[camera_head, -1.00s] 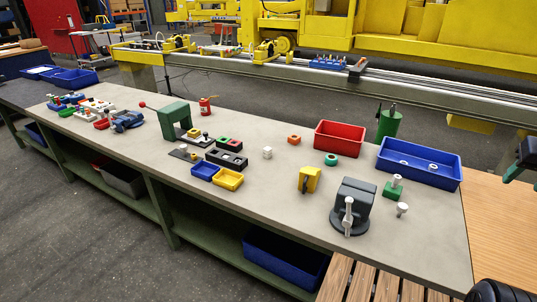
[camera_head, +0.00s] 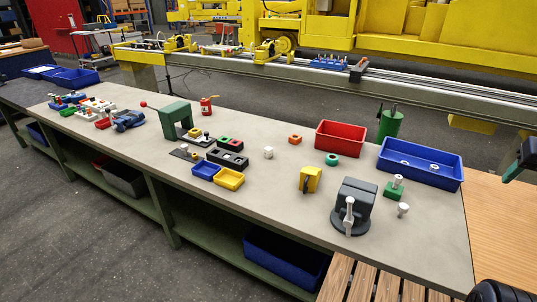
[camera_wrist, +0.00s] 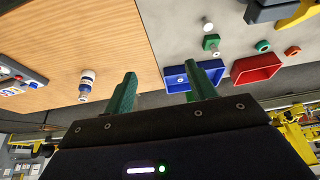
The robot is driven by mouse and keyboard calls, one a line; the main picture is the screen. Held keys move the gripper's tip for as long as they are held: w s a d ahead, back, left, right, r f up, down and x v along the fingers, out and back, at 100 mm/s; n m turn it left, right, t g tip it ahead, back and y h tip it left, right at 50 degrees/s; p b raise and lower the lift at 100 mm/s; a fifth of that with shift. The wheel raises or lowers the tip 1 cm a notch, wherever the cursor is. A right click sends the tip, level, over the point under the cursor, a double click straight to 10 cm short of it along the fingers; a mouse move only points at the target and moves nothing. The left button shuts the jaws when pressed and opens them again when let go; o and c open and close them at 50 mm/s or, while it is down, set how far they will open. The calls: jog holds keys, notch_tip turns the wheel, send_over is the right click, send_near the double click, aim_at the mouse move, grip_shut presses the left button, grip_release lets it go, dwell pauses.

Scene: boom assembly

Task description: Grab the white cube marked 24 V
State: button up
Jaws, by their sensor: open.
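In the wrist view the cube cannot be made out. My gripper (camera_wrist: 160,82) shows in the wrist view with its two green fingers spread apart and nothing between them.
A dark vise (camera_head: 354,205) and a blue bin (camera_head: 420,163) stand further right. Bare bench lies in front of the cube.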

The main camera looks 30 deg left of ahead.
jog(key=w+a+r+n, duration=0.1)
jog(key=w+a+r, duration=0.25)
jog(key=w, duration=0.25)
jog(key=w+a+r+n+g+y, duration=0.1)
jog(key=w+a+r+n, duration=0.1)
jog(key=w+a, duration=0.3)
jog(key=w+a+r+n, duration=0.1)
jog(key=w+a+r, duration=0.15)
jog(key=w, duration=0.45)
jog(key=w+a+f+n+g, duration=0.1)
jog(key=w+a+n, duration=0.1)
jog(key=w+a, duration=0.7)
jog(key=w+a+f+n, duration=0.2)
jog(key=w+a, duration=0.5)
jog(key=a, duration=0.5)
jog(key=n+g, duration=0.2)
jog(key=n, duration=0.5)
send_over(269, 148)
jog(key=d, duration=0.2)
notch_tip(269, 148, down, 31)
jog(key=shift+y, duration=0.4)
jog(key=f, duration=0.3)
jog(key=a+f, duration=0.1)
jog(key=f, duration=0.2)
jog(key=a+f, duration=0.1)
jog(key=f, duration=0.3)
jog(key=shift+s, duration=0.15)
jog(key=shift+r, duration=0.1)
jog(key=c, duration=1.1)
